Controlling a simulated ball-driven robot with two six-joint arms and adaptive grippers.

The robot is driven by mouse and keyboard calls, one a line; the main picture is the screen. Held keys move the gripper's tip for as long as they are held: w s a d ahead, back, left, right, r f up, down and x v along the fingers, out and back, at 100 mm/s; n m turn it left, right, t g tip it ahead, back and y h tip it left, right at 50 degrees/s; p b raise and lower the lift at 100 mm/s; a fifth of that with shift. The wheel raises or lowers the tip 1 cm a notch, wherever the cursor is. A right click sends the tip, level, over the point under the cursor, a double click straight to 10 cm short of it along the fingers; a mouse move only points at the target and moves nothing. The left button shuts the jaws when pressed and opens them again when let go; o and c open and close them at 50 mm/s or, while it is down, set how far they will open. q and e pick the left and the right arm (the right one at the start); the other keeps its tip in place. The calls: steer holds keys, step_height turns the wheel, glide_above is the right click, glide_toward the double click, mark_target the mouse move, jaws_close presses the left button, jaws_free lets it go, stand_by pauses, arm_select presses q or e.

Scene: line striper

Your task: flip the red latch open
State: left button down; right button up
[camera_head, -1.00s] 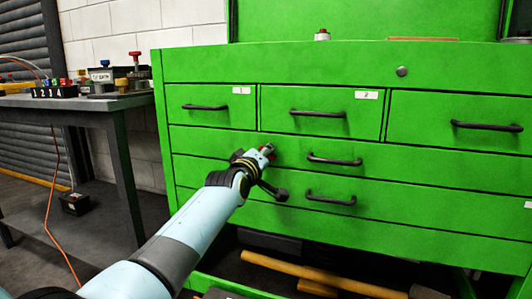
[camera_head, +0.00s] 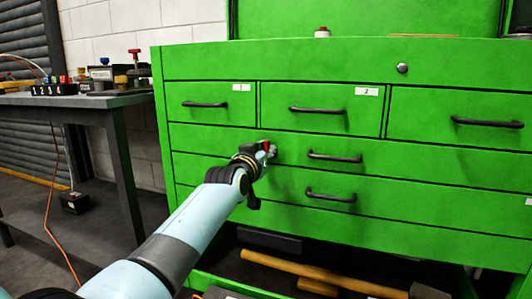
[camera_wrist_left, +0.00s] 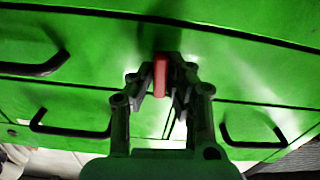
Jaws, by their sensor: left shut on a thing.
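The red latch (camera_wrist_left: 162,76) shows in the left wrist view as a narrow red bar between the fingers of my left gripper (camera_wrist_left: 161,80). In the head view, a small bit of the red latch (camera_head: 266,145) shows at the tip of my left gripper (camera_head: 270,150), in front of the green drawer front. My left gripper is shut on the red latch. The latch's mount is mostly hidden by the fingers. My right gripper is in neither view.
The green tool chest (camera_head: 330,60) has several drawers with black handles, one handle (camera_head: 335,157) just right of my gripper. A workbench (camera_head: 75,100) with small devices stands at left. A wooden-handled hammer (camera_head: 320,276) lies below the drawers.

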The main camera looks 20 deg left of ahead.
arm_select(q)
steer(key=shift+f+m, duration=0.15)
steer(key=shift+m, duration=0.45)
steer(key=c, duration=1.5)
jaws_free()
steer(key=shift+o, duration=0.9)
steer(key=s, duration=1.2)
steer(key=shift+a, duration=0.25)
